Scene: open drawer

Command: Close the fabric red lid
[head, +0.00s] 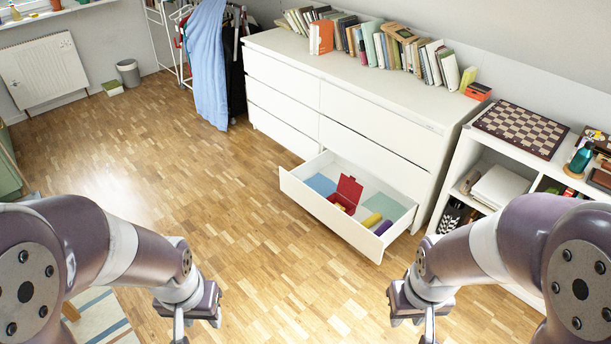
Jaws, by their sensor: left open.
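A small red box with a red fabric lid (349,187) sits inside the open drawer (340,222). The lid stands raised at the back of the box, and the box's inside shows with something yellowish in it. My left gripper (182,334) is low in the head view, well left of the drawer and apart from it. It is open, and its fingertips are partly cut off by the bottom edge. My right gripper (428,333) is low on the right, in front of the drawer and apart from it. Its fingertips are cut off, so its opening is unclear.
The drawer also holds folded blue cloth (321,185), a green folded item (384,205), a yellow roll (372,220) and a purple roll (383,228). The white dresser (370,110) stands behind. A shelf (470,160) stands at right. The wooden floor before the drawer is clear.

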